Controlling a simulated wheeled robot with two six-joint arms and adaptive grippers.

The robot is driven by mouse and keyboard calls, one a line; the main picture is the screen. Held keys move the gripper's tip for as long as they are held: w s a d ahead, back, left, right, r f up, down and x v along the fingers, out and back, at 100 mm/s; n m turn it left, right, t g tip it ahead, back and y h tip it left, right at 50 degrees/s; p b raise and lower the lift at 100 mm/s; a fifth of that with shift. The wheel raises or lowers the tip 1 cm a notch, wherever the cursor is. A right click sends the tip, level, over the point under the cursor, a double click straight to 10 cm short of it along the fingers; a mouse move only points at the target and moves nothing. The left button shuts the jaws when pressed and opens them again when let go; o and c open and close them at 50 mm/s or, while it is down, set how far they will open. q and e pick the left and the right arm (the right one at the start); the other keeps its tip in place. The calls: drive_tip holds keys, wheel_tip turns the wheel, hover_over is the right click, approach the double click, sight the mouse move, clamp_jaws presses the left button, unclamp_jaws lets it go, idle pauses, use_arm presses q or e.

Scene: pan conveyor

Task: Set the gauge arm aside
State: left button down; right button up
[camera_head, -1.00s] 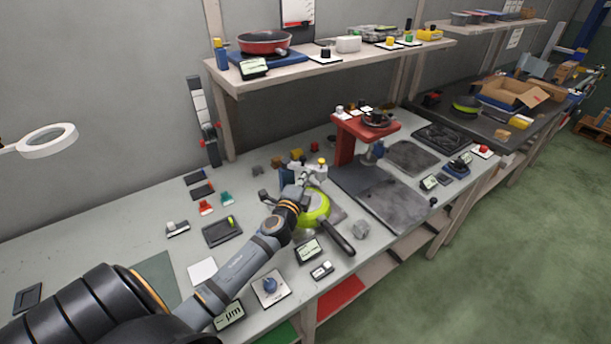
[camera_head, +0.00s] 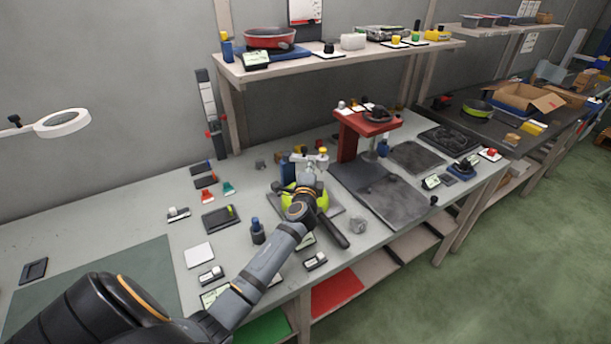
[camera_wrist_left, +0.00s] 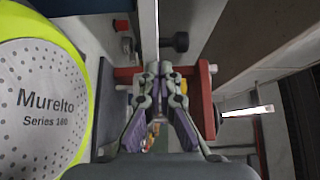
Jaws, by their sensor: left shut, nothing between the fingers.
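My left gripper (camera_head: 309,170) is above the back of the lime-green pan (camera_head: 322,201), at the middle of the bench. In the left wrist view its two fingers (camera_wrist_left: 157,118) are shut with nothing between them. A pale post with a yellow top (camera_head: 323,158) stands right beside the gripper in the head view; I take it as part of the gauge, but the gauge arm is hard to make out. A thin pale bar (camera_wrist_left: 148,25) and a dark knob (camera_wrist_left: 180,42) show ahead of the fingers. The pan's perforated disc (camera_wrist_left: 40,100) fills the wrist view's left side. My right gripper is not in view.
A red press stand (camera_head: 350,136) stands to the right, with dark plates (camera_head: 385,195) in front. A dark blue bottle-like piece (camera_head: 257,232) stands left of my forearm. A shelf (camera_head: 340,62) runs above the back. The green mat (camera_head: 110,280) at left is largely clear.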

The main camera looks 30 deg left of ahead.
use_arm(q)
drive_tip(key=shift+w+d+f+n+g+y+b, duration=0.15)
drive_tip(key=shift+w+f+n+g+y+b, duration=0.1)
drive_tip(key=shift+w+n+g+y+b, duration=0.35)
drive_tip(key=shift+w+a+y, duration=0.2)
drive_tip(key=shift+y, duration=0.3)
drive_tip(key=shift+b+x, duration=0.85)
drive_tip(key=shift+x, duration=0.25)
drive_tip(key=shift+w+r, duration=0.15)
drive_tip(key=shift+w, duration=0.3)
drive_tip(key=shift+a, duration=0.1)
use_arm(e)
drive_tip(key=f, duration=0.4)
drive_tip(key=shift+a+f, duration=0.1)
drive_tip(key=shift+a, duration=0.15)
use_arm(q)
drive_tip(key=shift+r, duration=0.15)
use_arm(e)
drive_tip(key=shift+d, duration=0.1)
use_arm(q)
drive_tip(key=shift+r, duration=0.1)
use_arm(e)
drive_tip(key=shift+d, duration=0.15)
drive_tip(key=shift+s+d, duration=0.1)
